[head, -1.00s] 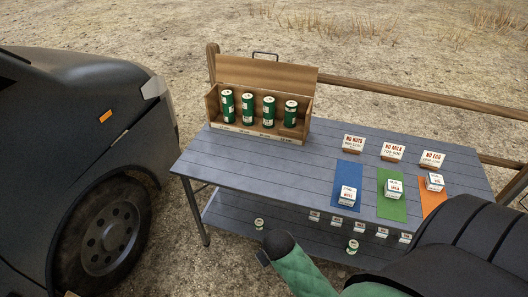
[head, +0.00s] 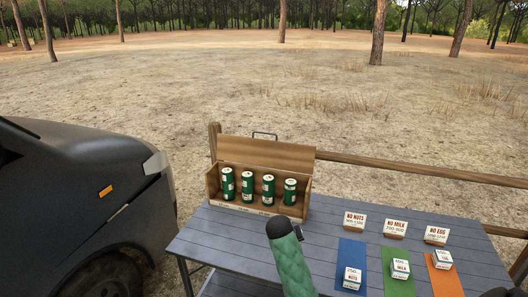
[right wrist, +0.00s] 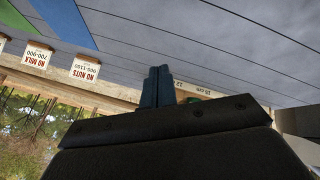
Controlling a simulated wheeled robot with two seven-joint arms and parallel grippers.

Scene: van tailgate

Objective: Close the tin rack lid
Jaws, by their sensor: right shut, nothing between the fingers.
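The wooden tin rack (head: 258,207) stands at the back left of the table in the head view. Several green tins (head: 248,186) stand upright in a row inside. My right gripper (head: 299,233) is at the end of the green padded arm, over the table in front of the rack's right end. In the right wrist view its blue-grey fingers (right wrist: 158,86) are together and empty, with the rack's front label strip (right wrist: 192,85) just beyond. My left gripper is not in view.
Small signs (head: 397,220) and white boxes on blue, green and orange mats (head: 396,275) occupy the table's right side. A wooden rail (head: 410,170) runs behind the table (head: 220,240). A dark van (head: 80,185) stands at left. The table's front left is clear.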

